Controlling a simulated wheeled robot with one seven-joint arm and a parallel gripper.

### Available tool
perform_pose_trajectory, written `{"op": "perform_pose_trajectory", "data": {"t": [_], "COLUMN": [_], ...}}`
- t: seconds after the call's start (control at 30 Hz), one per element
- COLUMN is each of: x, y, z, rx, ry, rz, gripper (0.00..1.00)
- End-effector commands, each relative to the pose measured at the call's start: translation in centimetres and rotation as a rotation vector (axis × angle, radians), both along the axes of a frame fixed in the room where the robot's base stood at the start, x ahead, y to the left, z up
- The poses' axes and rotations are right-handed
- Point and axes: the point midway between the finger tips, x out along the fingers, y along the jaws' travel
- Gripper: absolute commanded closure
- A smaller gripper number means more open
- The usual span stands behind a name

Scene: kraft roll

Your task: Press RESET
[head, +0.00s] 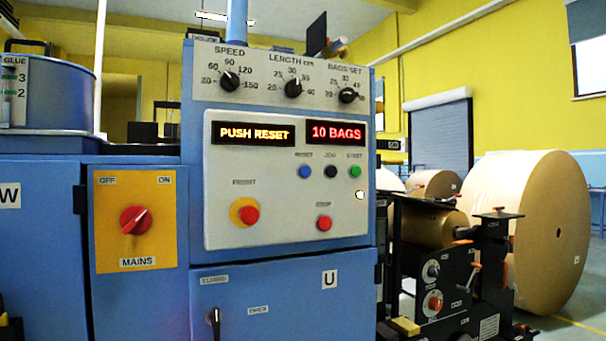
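The blue button (305,171), under a small blurred label that seems to read RESET, is on the white control panel (270,190) of a blue machine. It is the left one of a row of three, beside a black button (331,171) and a green button (355,171). The left display (253,133) reads PUSH RESET in yellow. The right display (336,132) reads 10 BAGS in red. My gripper is not in view, and nothing covers the blue button.
Below the row are a red emergency button on a yellow ring (245,212) and a red stop button (324,223). A red mains switch (135,220) is at left. Three knobs, including the speed knob (229,82), sit above. A large kraft roll (525,230) stands at right.

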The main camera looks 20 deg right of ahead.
Motion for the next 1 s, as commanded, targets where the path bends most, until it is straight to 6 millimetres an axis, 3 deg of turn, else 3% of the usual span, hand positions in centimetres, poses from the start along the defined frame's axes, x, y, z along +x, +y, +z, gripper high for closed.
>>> {"op": "perform_pose_trajectory", "data": {"t": [0.4, 0.87, 1.0], "x": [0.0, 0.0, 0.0], "y": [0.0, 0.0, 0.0], "z": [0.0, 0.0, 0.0], "rx": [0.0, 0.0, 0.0], "ry": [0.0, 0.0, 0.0], "rz": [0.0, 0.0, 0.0], "gripper": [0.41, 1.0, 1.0]}}
